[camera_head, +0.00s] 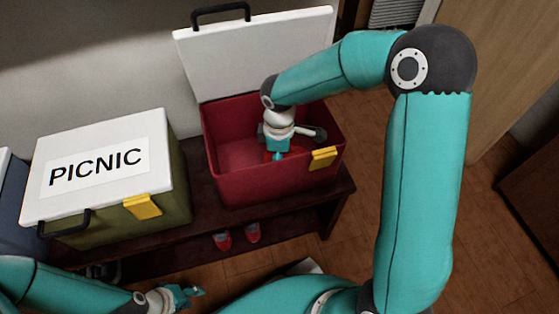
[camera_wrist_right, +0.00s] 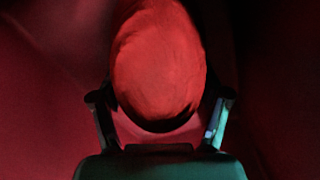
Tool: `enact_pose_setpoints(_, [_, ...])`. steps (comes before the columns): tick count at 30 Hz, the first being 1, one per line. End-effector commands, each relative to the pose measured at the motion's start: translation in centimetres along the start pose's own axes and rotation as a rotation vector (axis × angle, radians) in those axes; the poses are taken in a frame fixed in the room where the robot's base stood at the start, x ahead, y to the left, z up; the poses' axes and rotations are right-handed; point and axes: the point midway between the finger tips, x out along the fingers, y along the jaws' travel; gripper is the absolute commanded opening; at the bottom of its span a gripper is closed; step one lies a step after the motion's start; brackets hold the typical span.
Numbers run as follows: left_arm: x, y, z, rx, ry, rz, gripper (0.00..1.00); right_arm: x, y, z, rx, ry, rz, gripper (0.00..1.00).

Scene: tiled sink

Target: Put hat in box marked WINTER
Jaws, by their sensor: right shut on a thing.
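The red box (camera_head: 262,185) stands open on the dark bench, its white lid (camera_head: 262,50) raised behind it. No WINTER marking is legible on it from here. My right gripper (camera_head: 277,156) reaches down inside this box. In the right wrist view, a red rounded thing (camera_wrist_right: 158,60), apparently the hat, sits between the fingers, and the gripper is shut on it. Red box walls surround it there. In the head view the hat is mostly hidden by the gripper. My left gripper (camera_head: 194,293) is low at the bottom left, open and empty, away from the boxes.
A closed green box with a white lid marked PICNIC (camera_head: 100,165) stands left of the red box. A blue box (camera_head: 12,205) is partly visible at the far left edge. Red shoes (camera_head: 237,236) sit under the bench. Wooden floor is clear to the right.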

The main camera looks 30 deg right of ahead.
Motion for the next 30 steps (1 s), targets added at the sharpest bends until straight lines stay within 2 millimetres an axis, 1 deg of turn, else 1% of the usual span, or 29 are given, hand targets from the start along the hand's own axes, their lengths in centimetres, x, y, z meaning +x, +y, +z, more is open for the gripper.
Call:
enact_pose_setpoints(1, [0.2, -0.1, 0.0, 0.0, 0.0, 0.0, 0.4, 0.5, 0.0, 0.0, 0.0, 0.001, 0.0, 0.4])
enact_pose_setpoints(11, [0.3, -0.1, 0.0, 0.0, 0.0, 0.0, 0.4, 0.6, 0.0, 0.0, 0.0, 0.001, 0.001, 0.4])
enact_pose_setpoints(12, [0.2, -0.1, 0.0, 0.0, 0.0, 0.0, 0.4, 0.6, 0.0, 0.0, 0.0, 0.001, 0.001, 0.8])
enact_pose_setpoints(14, [0.2, -0.1, 0.0, 0.0, 0.0, 0.0, 0.4, 0.5, 0.0, 0.0, 0.0, 0.001, 0.001, 0.9])
enact_pose_setpoints(15, [0.2, -0.1, 0.0, 0.0, 0.0, 0.0, 0.4, 0.5, 0.0, 0.0, 0.0, 0.001, 0.001, 0.97])
enact_pose_setpoints(16, [0.2, -0.1, 0.0, 0.0, 0.0, 0.0, 0.4, 0.5, 0.0, 0.0, 0.0, 0.001, 0.001, 1.0])
enact_pose_setpoints(26, [0.2, -0.1, 0.0, 0.0, 0.0, 0.0, 0.4, 0.4, 0.0, 0.0, 0.0, 0.001, 0.001, 1.0])
enact_pose_setpoints(30, [-0.2, 0.1, 0.0, 0.0, 0.0, 0.0, 0.4, -0.4, 0.1, 0.0, 0.001, 0.002, 0.002, 1.0])
